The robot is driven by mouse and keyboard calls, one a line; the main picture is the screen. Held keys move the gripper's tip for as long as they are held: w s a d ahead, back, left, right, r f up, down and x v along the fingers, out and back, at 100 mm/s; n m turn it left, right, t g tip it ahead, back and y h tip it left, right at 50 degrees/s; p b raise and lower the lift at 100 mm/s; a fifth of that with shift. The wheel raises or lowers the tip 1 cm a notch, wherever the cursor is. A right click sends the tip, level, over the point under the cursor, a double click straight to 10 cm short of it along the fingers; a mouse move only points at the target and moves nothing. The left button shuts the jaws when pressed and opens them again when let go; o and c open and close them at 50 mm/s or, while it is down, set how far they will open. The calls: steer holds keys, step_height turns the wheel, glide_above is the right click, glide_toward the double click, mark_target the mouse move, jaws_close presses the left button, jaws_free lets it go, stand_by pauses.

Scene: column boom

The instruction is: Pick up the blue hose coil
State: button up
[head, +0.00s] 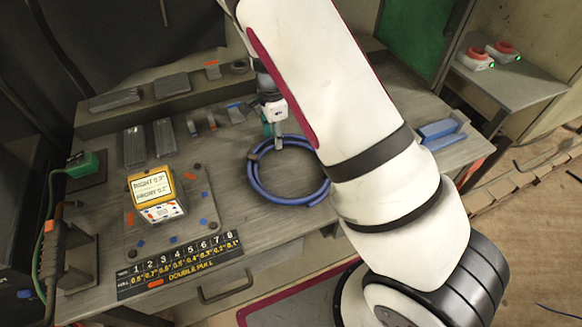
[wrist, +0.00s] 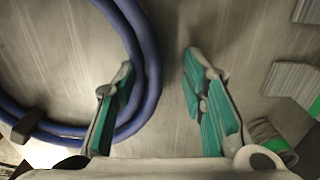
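The blue hose coil (head: 290,201) lies flat on the grey workbench in the head view, a ring with a dark band at its upper left. My arm hides part of its right side. My gripper (head: 276,141) is over the coil's far rim, pointing down. In the wrist view the coil (wrist: 153,75) curves down the left half, with a dark band at lower left. My gripper (wrist: 159,60) is open there, its teal-padded fingers apart. The left finger overlaps the ring's inner side and the right finger is outside it, with hose between them. I cannot tell whether they touch it.
A yellow-and-white box (head: 153,190) stands on a plate left of the coil. A numbered black strip (head: 180,265) lies along the front edge. A blue block (head: 438,130) is at the right. A raised ledge (head: 100,122) runs along the back.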

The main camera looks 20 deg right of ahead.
steer(key=shift+f, duration=0.1)
steer(key=shift+c, duration=0.3)
jaws_close()
